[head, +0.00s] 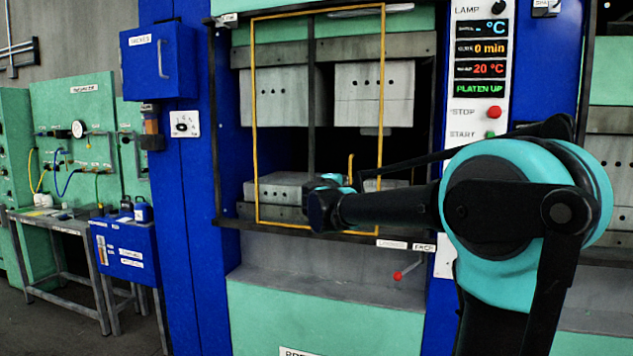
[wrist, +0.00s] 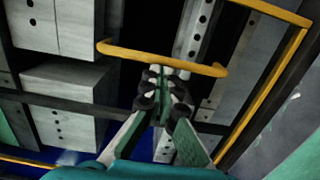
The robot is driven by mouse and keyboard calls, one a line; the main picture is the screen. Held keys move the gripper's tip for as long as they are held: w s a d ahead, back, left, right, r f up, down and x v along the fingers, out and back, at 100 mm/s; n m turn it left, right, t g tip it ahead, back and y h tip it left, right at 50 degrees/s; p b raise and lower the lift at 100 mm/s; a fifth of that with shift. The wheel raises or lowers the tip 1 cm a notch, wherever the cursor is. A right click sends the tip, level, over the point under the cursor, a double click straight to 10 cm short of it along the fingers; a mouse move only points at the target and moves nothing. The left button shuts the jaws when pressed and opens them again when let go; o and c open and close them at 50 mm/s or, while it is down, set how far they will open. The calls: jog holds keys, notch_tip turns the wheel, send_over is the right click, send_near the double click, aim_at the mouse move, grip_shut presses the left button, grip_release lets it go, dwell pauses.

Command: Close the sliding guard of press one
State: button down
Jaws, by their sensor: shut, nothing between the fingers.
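The sliding guard of the press is a yellow-framed panel (head: 254,120) standing across the left and middle of the press opening in the head view. A strip of the opening at its right is uncovered. Its yellow handle (wrist: 120,50) crosses the wrist view, and its upper end (head: 351,165) shows in the head view. My gripper (wrist: 166,74) is shut and empty, with its fingertips at the middle of the handle bar. I cannot tell whether they touch it. In the head view my wrist hides the fingers and the lower handle.
A control panel (head: 479,22) right of the opening reads PLATEN UP, with a red stop button (head: 494,112) and green start button (head: 490,134). A red-knobbed lever (head: 398,275) sits below the opening. A blue cabinet (head: 160,60) and a workbench (head: 60,222) stand left.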

jog(key=s+d, duration=0.3)
jog(key=d, duration=0.6)
jog(key=s+d, duration=0.3)
jog(key=d, duration=0.6)
jog(key=shift+s+d, duration=0.3)
jog(key=shift+s, duration=0.05)
